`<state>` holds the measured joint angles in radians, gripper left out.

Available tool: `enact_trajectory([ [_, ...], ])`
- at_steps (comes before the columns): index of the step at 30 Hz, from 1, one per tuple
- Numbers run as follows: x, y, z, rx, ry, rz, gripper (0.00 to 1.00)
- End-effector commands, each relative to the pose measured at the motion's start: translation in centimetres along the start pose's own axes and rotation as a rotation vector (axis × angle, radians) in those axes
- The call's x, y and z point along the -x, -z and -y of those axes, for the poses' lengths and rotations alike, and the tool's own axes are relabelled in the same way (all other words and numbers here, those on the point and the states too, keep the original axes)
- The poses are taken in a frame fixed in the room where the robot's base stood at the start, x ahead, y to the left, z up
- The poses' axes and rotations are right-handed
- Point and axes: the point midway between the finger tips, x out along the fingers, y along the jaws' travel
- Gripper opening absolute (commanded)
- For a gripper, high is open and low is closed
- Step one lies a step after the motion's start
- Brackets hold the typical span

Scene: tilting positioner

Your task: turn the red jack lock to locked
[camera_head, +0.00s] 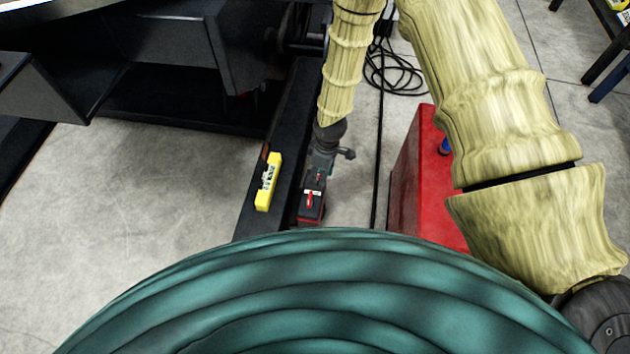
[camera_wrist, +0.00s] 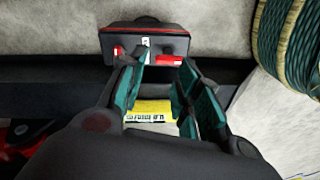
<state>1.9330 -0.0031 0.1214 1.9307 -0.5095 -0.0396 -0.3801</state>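A dark-topped box with red sides (camera_head: 311,208) stands at the right edge of a dark beam in the head view; it also shows at the top of the wrist view (camera_wrist: 175,46). A red lever (camera_head: 310,199) is on its top. In the wrist view a red piece (camera_wrist: 118,51) sits left of a small white label, and another red piece (camera_wrist: 169,60) lies to its right. I cannot read which is the lock's setting. My gripper (camera_wrist: 162,78) is open, its teal fingers spread, with the tips near the box's front edge. It looks empty. In the head view my gripper (camera_head: 318,178) is just above the box.
A yellow labelled block (camera_head: 268,182) lies on the dark beam (camera_head: 285,130); it also shows between my fingers in the wrist view (camera_wrist: 150,112). A red cabinet (camera_head: 408,185) stands to the right. Black cables (camera_head: 392,75) lie on the floor. Bare floor is left of the beam.

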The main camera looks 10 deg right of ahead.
Motion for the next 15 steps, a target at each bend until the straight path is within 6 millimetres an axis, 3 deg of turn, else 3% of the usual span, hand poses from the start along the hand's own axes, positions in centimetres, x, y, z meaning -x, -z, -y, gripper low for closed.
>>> enact_trajectory([
  [1,-1.4,1.0,-1.3,0.038,-0.013,0.005,0.33],
  [6,-2.0,3.3,-4.4,0.153,-0.047,0.034,0.33],
  [15,-2.1,4.9,-6.6,0.237,-0.075,0.063,0.33],
])
